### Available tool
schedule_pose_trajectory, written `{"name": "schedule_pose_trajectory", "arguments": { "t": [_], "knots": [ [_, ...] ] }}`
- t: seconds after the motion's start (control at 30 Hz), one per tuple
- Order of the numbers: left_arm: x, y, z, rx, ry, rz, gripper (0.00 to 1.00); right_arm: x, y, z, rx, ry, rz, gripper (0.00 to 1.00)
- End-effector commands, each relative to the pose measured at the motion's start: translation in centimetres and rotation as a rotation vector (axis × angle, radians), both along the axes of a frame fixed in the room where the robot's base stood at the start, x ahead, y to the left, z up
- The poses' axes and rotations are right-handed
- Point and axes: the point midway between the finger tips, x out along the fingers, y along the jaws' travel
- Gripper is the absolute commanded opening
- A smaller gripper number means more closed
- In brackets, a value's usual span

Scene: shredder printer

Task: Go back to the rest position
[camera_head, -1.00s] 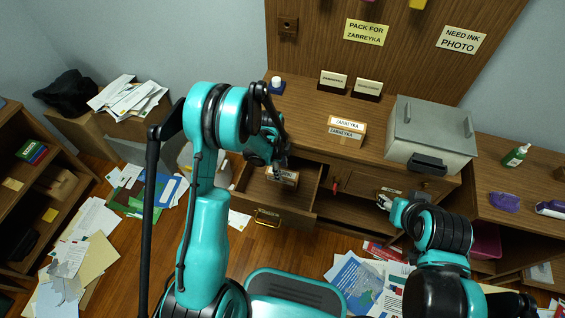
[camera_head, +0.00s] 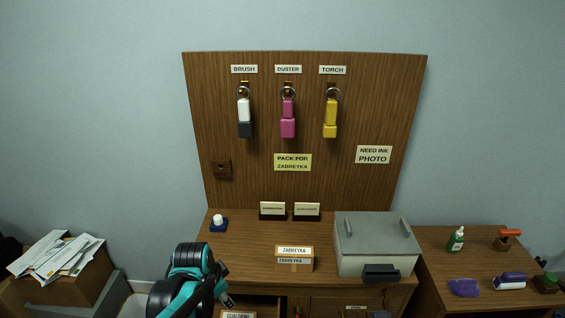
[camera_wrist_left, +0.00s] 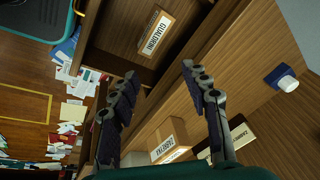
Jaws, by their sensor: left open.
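My left gripper (camera_wrist_left: 158,75) is open and empty in the left wrist view, its two fingers spread above the desk front. In the head view my left arm (camera_head: 190,285) rises at the bottom, left of centre. Beyond the fingers is the open drawer, holding a box labelled GUALDRINI (camera_wrist_left: 155,33). The edge of that box also shows at the bottom of the head view (camera_head: 238,315). A box labelled ZABREYKA (camera_head: 295,259) stands on the desk (camera_head: 225,262), apart from the gripper. My right gripper is out of view.
A grey lidded machine (camera_head: 375,243) stands on the desk's right. A white-capped blue bottle (camera_head: 218,223) and two name cards (camera_head: 290,211) stand at the back. A brush, duster (camera_head: 288,118) and torch hang on the wooden board. Papers (camera_head: 58,253) are piled at the left.

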Motion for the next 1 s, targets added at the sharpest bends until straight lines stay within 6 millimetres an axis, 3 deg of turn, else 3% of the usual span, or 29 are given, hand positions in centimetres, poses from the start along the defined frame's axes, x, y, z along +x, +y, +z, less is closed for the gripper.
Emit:
{"name": "schedule_pose_trajectory", "arguments": {
  "t": [0.2,0.5,0.7,1.0],
  "knots": [
    [-5.4,0.4,4.7,-0.089,-0.114,0.311,0.47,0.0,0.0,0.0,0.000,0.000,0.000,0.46],
    [-11.3,1.0,6.9,-0.253,-0.249,0.663,0.47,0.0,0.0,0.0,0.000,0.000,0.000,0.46],
    [-12.7,1.1,6.9,-0.311,-0.283,0.757,0.47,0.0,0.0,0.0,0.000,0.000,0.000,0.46],
    [-12.7,1.1,7.0,-0.316,-0.287,0.766,0.47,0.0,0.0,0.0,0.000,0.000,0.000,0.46]
  ]
}}
